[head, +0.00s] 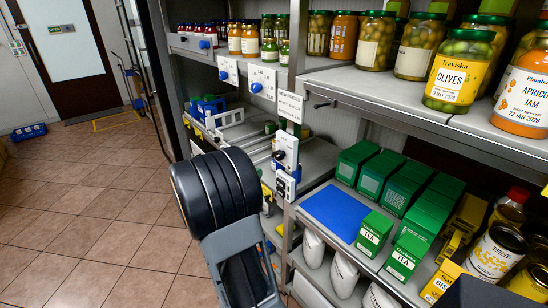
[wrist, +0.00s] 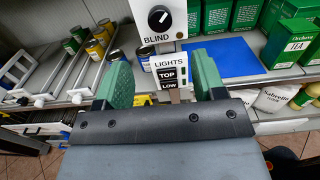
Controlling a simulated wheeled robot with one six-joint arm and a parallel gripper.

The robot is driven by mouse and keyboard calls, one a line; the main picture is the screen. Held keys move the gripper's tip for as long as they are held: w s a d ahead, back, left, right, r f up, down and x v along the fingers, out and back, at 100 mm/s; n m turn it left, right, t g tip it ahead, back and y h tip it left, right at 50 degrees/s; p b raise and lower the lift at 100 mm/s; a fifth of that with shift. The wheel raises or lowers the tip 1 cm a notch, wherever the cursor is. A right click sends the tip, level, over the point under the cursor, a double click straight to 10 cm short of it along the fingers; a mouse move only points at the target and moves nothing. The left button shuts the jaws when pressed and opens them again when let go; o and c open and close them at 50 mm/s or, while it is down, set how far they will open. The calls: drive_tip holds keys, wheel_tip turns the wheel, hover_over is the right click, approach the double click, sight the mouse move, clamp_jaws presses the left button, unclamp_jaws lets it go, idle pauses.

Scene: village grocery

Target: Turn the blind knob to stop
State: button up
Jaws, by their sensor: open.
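The blind knob (wrist: 160,18) is a round black dial with a white pointer line, on a white panel lettered BLIND. In the wrist view it is at the top middle; its pointer is slanted, and no stop mark is readable. It also shows in the head view as a small dark knob (head: 279,156) on the shelf post. My gripper (wrist: 163,78) is open, its two green fingers spread on either side of the LIGHTS panel (wrist: 169,72), below the knob in the picture. Nothing is between the fingers that I can see as held. In the head view my arm hides the gripper.
Green tea boxes (head: 374,232) and a blue mat (head: 335,212) fill the shelf right of the post. Jars (head: 458,70) stand on the upper shelf. A NEW PRICES card (head: 290,106) hangs above the knob.

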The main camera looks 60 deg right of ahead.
sight(277, 156)
drive_tip(key=x, duration=1)
drive_tip(key=shift+s+d+f+p, duration=0.1)
drive_tip(key=shift+s+d+p, duration=0.05)
drive_tip(key=shift+d+p, duration=0.2)
drive_tip(key=c, duration=0.9)
